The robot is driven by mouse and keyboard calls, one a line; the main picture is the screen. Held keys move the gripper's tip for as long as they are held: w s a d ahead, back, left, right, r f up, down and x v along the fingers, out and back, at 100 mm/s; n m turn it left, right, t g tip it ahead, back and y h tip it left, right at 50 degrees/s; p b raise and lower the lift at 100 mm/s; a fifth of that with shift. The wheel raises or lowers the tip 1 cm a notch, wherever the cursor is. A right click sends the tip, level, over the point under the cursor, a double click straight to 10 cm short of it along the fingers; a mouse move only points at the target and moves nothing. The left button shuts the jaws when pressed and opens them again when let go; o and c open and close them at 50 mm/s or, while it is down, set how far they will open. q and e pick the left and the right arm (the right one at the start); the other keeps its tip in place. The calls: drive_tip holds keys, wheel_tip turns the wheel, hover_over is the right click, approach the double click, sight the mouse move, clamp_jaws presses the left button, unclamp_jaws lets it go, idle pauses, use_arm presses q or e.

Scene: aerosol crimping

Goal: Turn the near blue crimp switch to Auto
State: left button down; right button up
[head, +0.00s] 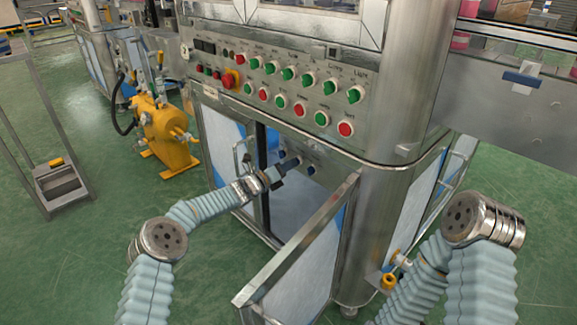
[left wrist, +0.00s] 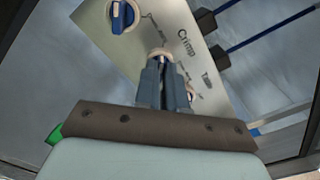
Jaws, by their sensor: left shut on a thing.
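My left gripper (head: 289,164) reaches through the open cabinet door to a small switch panel inside. In the left wrist view its two grey fingers (left wrist: 165,72) are shut on a crimp switch (left wrist: 160,54). The fingers hide most of its knob; its pale ring shows above the fingertips. Another blue switch (left wrist: 122,15) sits free at the upper left of the metal panel (left wrist: 178,22), beside printed lettering that includes "Crimp". In the head view a blue switch (head: 311,170) shows right of the gripper. The held switch's exact setting cannot be read. My right gripper is out of view.
The cabinet door (head: 300,255) stands open in front of the opening, right of my left arm. Above it is a control panel (head: 275,85) with several green and red knobs. A yellow machine (head: 160,130) stands at left. Green floor (head: 70,240) is clear at lower left.

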use_arm(q)
drive_tip(key=shift+f, duration=0.1)
drive_tip(key=c, duration=1.2)
unclamp_jaws()
drive_tip(key=v, duration=1.4)
